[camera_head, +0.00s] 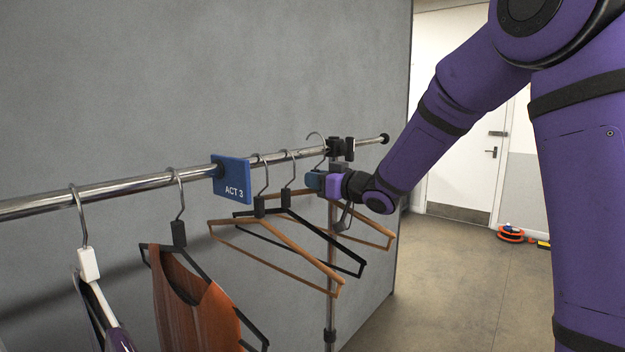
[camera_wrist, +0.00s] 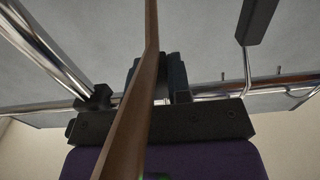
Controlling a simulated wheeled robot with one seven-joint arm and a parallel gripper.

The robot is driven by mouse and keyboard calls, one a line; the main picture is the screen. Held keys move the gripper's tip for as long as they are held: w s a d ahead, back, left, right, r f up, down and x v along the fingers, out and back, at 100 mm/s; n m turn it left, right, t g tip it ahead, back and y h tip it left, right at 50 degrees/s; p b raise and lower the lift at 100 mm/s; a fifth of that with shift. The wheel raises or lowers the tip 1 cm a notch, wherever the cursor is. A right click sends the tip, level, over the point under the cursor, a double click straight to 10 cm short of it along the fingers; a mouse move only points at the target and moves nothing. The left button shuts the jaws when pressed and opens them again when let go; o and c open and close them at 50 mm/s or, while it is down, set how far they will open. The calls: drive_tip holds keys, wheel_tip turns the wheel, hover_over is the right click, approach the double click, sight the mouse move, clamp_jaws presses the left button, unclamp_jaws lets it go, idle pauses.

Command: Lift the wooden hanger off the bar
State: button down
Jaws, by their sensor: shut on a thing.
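My gripper (camera_head: 317,182) is shut on the neck area of a wooden hanger (camera_head: 372,231), near the right end of the bar (camera_head: 120,187). Its wooden arms spread out below and beside my gripper. Its hook top shows higher above the bar than the other hooks; I cannot tell whether the hook tip is clear of the bar. In the wrist view, the wooden hanger (camera_wrist: 133,115) runs as a brown strip up the picture in front of my gripper (camera_wrist: 160,82). My fingers and wrist hide the hanger's neck.
A second wooden hanger (camera_head: 290,253) and a black hanger (camera_head: 330,258) hang just left. A blue ACT 3 divider (camera_head: 232,179), a hanger with an orange garment (camera_head: 195,310) and a white-necked hanger (camera_head: 88,263) follow leftward. A black clamp (camera_head: 342,148) and upright post (camera_head: 331,312) stand close by.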

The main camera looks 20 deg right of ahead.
drive_tip(key=shift+v, duration=2.9)
drive_tip(key=shift+s, duration=0.1)
drive_tip(key=v, duration=4.8)
